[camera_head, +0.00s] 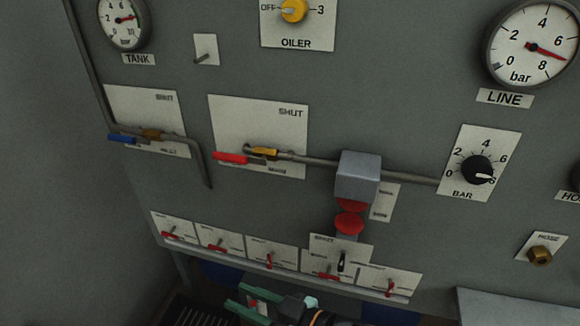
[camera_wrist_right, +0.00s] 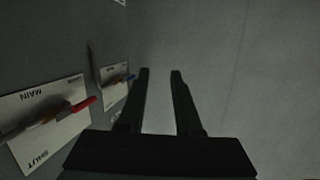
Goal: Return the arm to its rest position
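My right gripper (camera_head: 236,296) is low in the head view, in front of the bottom edge of the grey panel. Its two green fingers point left and stand apart with nothing between them. In the right wrist view the gripper (camera_wrist_right: 160,73) shows as two dark fingers with an empty gap, clear of the panel's fittings. Most of the right arm is hidden below the head view's edge. My left gripper is in neither view.
The panel carries a red-handled valve (camera_head: 232,158), a blue-handled valve (camera_head: 122,138), a red button (camera_head: 349,222), a black knob (camera_head: 477,170) and gauges. Several small red levers line its lower edge. The valve plate (camera_wrist_right: 45,120) stands left in the wrist view; plain wall lies right.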

